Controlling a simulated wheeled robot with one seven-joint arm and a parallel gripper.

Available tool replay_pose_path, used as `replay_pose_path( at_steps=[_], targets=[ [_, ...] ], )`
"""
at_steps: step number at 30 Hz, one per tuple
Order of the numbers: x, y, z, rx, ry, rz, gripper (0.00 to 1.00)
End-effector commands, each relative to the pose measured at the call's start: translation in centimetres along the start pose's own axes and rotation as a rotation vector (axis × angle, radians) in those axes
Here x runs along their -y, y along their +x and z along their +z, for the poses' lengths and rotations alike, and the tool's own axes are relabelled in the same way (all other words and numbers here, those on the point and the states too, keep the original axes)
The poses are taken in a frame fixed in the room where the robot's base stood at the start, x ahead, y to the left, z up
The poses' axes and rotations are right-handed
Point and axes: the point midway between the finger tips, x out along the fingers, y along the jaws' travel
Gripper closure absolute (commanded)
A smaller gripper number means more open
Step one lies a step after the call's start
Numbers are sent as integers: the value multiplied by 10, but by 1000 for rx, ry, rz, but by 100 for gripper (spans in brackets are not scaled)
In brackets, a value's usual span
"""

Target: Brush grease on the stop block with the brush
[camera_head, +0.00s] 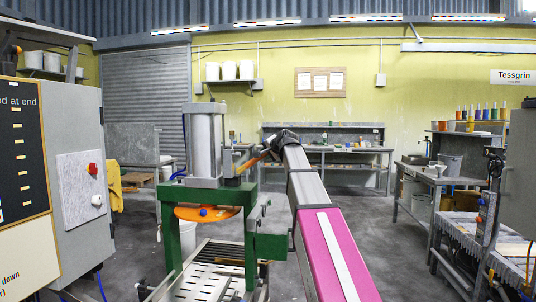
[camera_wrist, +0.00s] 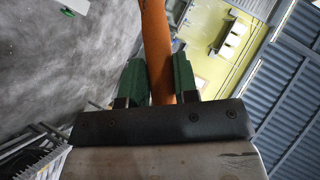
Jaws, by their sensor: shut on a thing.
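My gripper (camera_head: 272,146) is at the upper right of the green press (camera_head: 189,196), beside its pale grey cylinder (camera_head: 203,140). The wrist view shows its two green finger pads (camera_wrist: 158,82) shut on an orange handle, which I take to be the brush (camera_wrist: 156,40). In the head view the brush (camera_head: 251,161) slants down and left toward the cylinder's lower right side. Its bristles cannot be made out in either view.
A slotted metal bed (camera_head: 204,284) lies below the press. A grey control cabinet (camera_head: 76,150) with red and white knobs stands close on the left. Workbenches (camera_head: 345,149) line the back wall, and a cluttered bench (camera_head: 462,232) stands at right. Open floor (camera_head: 398,257) lies between.

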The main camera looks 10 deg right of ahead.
Motion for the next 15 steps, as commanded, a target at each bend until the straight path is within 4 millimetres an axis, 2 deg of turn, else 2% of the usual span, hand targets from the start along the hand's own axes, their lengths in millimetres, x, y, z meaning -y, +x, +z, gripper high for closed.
replay_pose_path(
  at_steps=[9, 15],
  targets=[
    [3, 3, 3, -1, 0, 0, 96],
    [2, -2, 7, 0, 0, -1, 96]
  ],
)
